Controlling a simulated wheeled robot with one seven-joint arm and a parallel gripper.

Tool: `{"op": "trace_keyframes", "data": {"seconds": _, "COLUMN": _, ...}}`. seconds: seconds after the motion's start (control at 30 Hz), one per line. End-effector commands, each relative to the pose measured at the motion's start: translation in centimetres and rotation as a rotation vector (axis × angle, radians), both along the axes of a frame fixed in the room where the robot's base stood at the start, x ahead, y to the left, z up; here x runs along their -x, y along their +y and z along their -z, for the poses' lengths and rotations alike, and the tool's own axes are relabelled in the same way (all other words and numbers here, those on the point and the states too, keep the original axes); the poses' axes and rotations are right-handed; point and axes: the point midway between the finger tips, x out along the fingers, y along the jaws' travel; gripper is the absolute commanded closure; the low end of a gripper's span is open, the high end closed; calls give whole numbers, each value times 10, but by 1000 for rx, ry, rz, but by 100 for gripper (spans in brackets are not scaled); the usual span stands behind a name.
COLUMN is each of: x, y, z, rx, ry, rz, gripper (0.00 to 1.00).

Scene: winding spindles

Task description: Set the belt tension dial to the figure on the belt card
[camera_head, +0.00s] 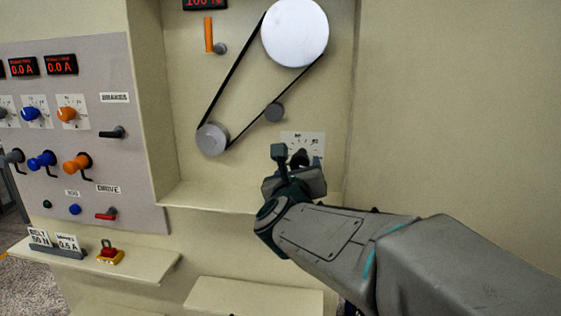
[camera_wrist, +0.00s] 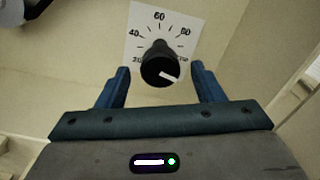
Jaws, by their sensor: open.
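The belt tension dial is a black knob (camera_wrist: 161,66) with a white pointer line on a white scale plate (camera_wrist: 137,16). The scale figures 40, 60 and 80 are readable; the lower ones are partly hidden. The pointer aims to the lower right, near the top-end figure. My gripper (camera_wrist: 159,75) is open, with one blue finger on each side of the knob, apart from it. In the head view my gripper (camera_head: 297,163) covers part of the scale plate (camera_head: 310,138). The belt card (camera_head: 39,236) stands at the lower left and appears to read 50 N.
A second card (camera_head: 67,242) reads 0.5 A. A belt runs over a large white pulley (camera_head: 295,32) and a small grey pulley (camera_head: 212,139), above left of the dial. A red display (camera_head: 205,3) is cut off above. A control panel (camera_head: 85,130) with levers stands left.

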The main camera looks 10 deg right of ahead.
Motion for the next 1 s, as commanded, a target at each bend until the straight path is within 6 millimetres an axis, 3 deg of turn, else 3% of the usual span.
{"op": "trace_keyframes", "data": {"seconds": 0.23, "x": -23, "y": -8, "z": 0, "rx": 0, "ry": 1, "rz": 0, "gripper": 39}}
{"op": "trace_keyframes", "data": {"seconds": 0.6, "x": -28, "y": -9, "z": 0, "rx": 0, "ry": 0, "rz": 0, "gripper": 39}}
{"op": "trace_keyframes", "data": {"seconds": 0.63, "x": -28, "y": -9, "z": 0, "rx": 0, "ry": 0, "rz": 0, "gripper": 42}}
{"op": "trace_keyframes", "data": {"seconds": 0.77, "x": -28, "y": -9, "z": 0, "rx": 0, "ry": 0, "rz": 0, "gripper": 78}}
{"op": "trace_keyframes", "data": {"seconds": 0.8, "x": -28, "y": -9, "z": 0, "rx": 0, "ry": 0, "rz": 0, "gripper": 83}}
{"op": "trace_keyframes", "data": {"seconds": 1.0, "x": -27, "y": -9, "z": 0, "rx": 6, "ry": 2, "rz": 0, "gripper": 83}}
